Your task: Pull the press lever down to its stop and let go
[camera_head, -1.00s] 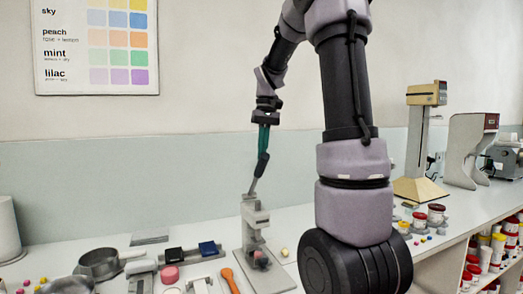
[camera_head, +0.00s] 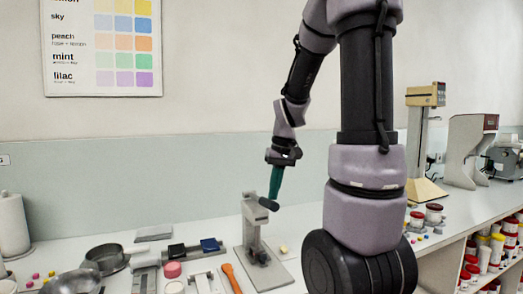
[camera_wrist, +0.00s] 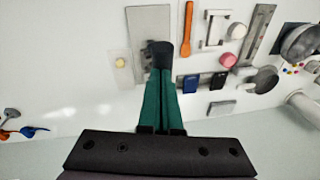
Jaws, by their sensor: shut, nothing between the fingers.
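The grey press (camera_head: 250,228) stands on a flat base plate on the counter, left of my upper arm. The fingertips are right at the black grip from above.
Left of the press lie an orange spoon (camera_head: 231,278), a pink disc (camera_head: 172,270), dark blocks (camera_head: 210,245) and a metal pan (camera_head: 106,259). A cream stand (camera_head: 425,150) and red-lidded jars (camera_head: 434,212) are at right.

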